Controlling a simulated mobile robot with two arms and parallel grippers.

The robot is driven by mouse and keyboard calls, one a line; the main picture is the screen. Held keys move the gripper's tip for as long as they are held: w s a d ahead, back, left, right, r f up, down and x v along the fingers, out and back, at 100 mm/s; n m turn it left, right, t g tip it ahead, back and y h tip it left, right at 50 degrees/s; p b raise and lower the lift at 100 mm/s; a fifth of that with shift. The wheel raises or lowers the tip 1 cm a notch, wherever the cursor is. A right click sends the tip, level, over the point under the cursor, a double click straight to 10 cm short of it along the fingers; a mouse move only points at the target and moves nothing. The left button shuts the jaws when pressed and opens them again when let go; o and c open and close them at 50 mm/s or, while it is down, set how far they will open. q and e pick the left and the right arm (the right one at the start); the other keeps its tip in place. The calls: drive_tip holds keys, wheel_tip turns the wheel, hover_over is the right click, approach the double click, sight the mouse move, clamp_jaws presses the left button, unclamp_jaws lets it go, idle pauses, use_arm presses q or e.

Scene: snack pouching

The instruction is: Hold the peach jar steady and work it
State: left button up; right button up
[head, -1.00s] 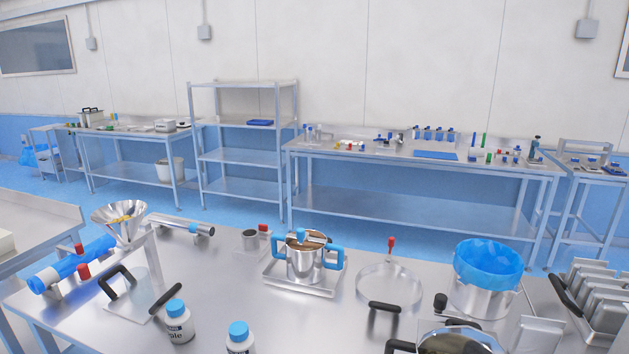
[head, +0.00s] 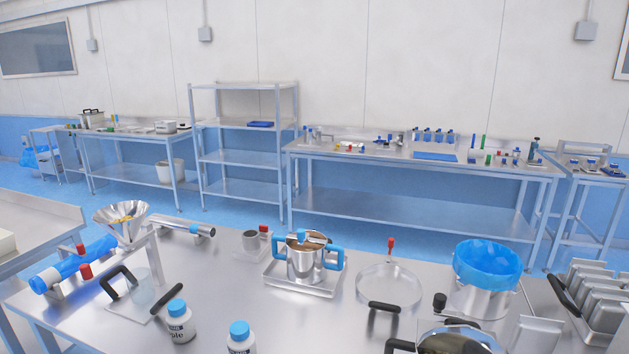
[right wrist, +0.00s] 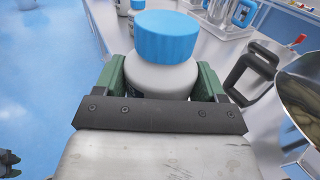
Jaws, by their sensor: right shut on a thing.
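A white jar with a ribbed blue lid (right wrist: 167,38) fills the middle of the right wrist view. My right gripper (right wrist: 163,82) is shut on its body, one green finger on each side. The jar's lid is on and its label is hidden, so I cannot read whether it is the peach jar. Neither gripper shows in the head view. Two similar jars stand on the table there, the left one (head: 178,324) with a partly readable label and the other (head: 241,341) cut by the bottom edge.
A steel pot with blue handles (head: 305,262) stands on a tray. A blue-lined pot (head: 485,290), a funnel (head: 121,218) and black-handled items crowd the table. In the wrist view, a black handle (right wrist: 250,72) and a steel rim (right wrist: 305,90) are right of the jar; floor lies left.

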drive_tip(key=shift+s+d+r+m+t+h, duration=0.35)
drive_tip(key=shift+s+r+m+t+h, duration=0.1)
drive_tip(key=shift+r, duration=0.2)
drive_tip(key=s+d+r+m+t+h, duration=0.2)
drive_tip(key=s+d+m+t+h, duration=0.2)
drive_tip(key=s+m+h, duration=0.3)
drive_tip(key=d+h+b, duration=0.1)
drive_tip(key=h, duration=0.3)
drive_tip(key=shift+d+r+m, duration=0.25)
drive_tip(key=shift+d+m, duration=0.1)
drive_tip(key=shift+d, duration=0.05)
